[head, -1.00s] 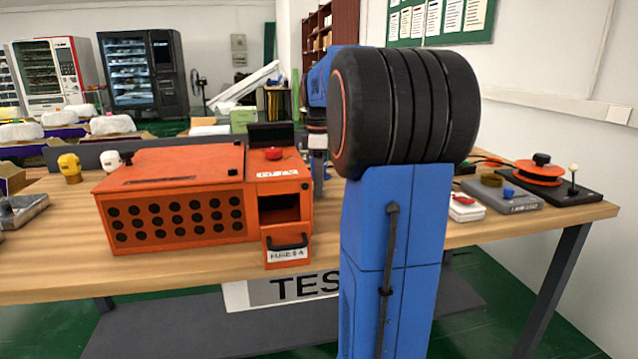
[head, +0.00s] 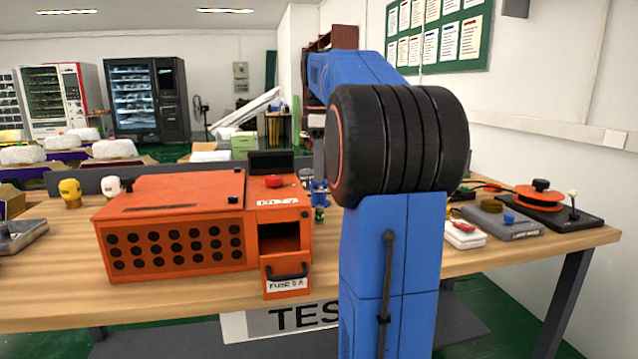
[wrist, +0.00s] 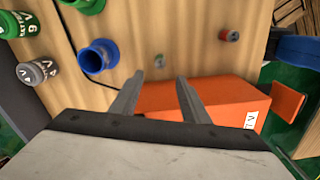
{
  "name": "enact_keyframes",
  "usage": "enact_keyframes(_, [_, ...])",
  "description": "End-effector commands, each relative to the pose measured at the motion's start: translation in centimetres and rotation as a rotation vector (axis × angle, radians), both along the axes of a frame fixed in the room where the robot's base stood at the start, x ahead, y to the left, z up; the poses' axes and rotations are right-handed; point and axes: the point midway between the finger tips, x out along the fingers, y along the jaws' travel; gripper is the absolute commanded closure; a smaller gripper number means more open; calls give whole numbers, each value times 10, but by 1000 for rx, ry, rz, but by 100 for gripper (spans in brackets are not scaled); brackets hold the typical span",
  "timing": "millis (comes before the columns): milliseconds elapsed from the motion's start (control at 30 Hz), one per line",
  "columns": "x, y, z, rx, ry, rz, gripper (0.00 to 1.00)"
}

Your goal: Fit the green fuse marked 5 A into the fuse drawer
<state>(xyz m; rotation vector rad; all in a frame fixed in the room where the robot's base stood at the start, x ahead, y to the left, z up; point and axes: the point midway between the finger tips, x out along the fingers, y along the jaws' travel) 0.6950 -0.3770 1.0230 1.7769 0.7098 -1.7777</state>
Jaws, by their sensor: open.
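The orange tester (head: 170,222) stands on the table. Its fuse drawer (head: 287,277), labelled "FUSE 5 A", is at the lower front right, below a dark opening. In the wrist view, the tester's orange casing (wrist: 222,103) lies just beyond and right of my gripper (wrist: 158,85), which is open and empty, above the table. A small greenish piece (wrist: 158,60) lies on the wood past the fingertips, roughly in line with the gap; its marking is too small to read. A small red-ended piece (wrist: 229,37) lies farther right. In the head view my arm hides the gripper.
A blue open cup (wrist: 98,57), a grey cylinder (wrist: 38,71) and green cylinders (wrist: 20,24) stand left in the wrist view. Right of my arm are a grey device (head: 502,218) and an orange reel (head: 540,197). Yellow (head: 70,192) and white (head: 111,187) knobs stand left.

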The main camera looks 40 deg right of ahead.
Motion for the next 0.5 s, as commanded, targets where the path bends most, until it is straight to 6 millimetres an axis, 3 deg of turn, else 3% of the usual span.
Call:
enact_keyframes(200, [-4,-2,45,-2,-3,-1,58])
enact_keyframes(300, [-7,-2,56,-1,-1,0,58])
enact_keyframes(500, [-8,-1,33,2,2,0,58])
